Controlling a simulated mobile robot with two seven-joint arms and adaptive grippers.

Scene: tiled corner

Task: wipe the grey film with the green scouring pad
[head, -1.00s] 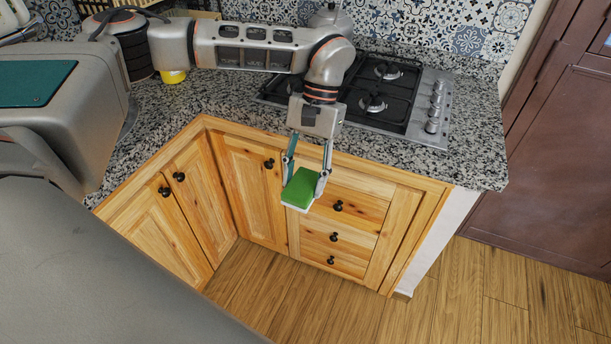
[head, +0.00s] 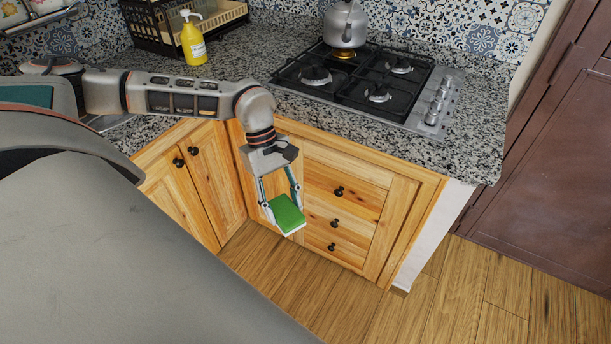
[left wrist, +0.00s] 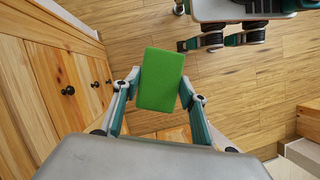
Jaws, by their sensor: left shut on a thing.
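The green scouring pad (head: 287,215), with a pale underside, is held between the fingertips of my left gripper (head: 283,207). They are in the air in front of the wooden cabinets, below counter height. In the left wrist view the pad (left wrist: 160,80) shows its green face between the two teal fingers, with the floor behind it. My left gripper (left wrist: 158,92) is shut on it there too. I cannot make out the grey film in either view. My right gripper is not seen in the head view.
A speckled granite counter (head: 440,156) runs above the wooden drawers (head: 345,180). It bears a gas hob (head: 345,82), a kettle (head: 346,24), a yellow pump bottle (head: 193,42) and a dark crate (head: 150,25). The wooden floor (head: 440,310) is clear at the right.

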